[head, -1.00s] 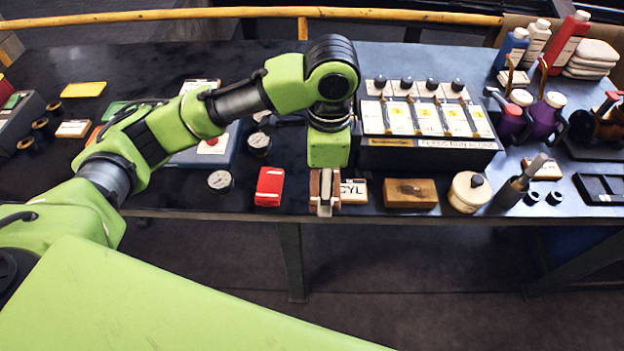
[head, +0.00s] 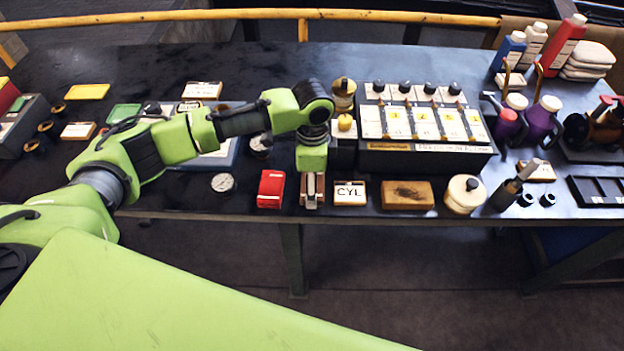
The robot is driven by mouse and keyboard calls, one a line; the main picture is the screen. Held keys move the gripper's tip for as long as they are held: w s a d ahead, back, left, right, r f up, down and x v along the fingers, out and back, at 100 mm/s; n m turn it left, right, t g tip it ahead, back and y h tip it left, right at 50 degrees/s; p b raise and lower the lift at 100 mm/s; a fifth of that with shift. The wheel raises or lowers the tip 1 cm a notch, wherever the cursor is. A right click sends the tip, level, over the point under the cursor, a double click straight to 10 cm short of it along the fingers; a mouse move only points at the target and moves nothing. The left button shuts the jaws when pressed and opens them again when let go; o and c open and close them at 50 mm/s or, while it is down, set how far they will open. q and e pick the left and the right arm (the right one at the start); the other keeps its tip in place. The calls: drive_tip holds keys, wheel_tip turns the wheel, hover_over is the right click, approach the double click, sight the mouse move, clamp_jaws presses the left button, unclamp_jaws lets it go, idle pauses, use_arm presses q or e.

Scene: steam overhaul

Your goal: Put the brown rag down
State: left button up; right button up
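My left gripper (head: 312,201) points down at the front edge of the dark workbench (head: 250,205), between a red box and the CYL block. A small brown piece, which looks like the brown rag (head: 320,186), shows on both sides of its pale grey finger. The gripper appears shut on it. The finger hides the middle of the rag, and I cannot tell whether the rag touches the bench top. My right gripper is not in view.
The red box (head: 271,189) is close on the left and the CYL block (head: 350,193) close on the right. A brown block (head: 407,195) and a cream round pot (head: 465,193) stand farther right. A lever box (head: 425,150) is behind. Bare bench shows at the back left.

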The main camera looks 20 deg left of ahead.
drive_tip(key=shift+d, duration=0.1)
use_arm(q)
drive_tip(key=shift+f, duration=0.15)
drive_tip(key=o, duration=1)
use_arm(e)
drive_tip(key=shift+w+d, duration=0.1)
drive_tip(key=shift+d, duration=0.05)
use_arm(q)
wheel_tip(320, 180, up, 12)
drive_tip(key=shift+r+b, duration=0.2)
drive_tip(key=shift+b, duration=0.95)
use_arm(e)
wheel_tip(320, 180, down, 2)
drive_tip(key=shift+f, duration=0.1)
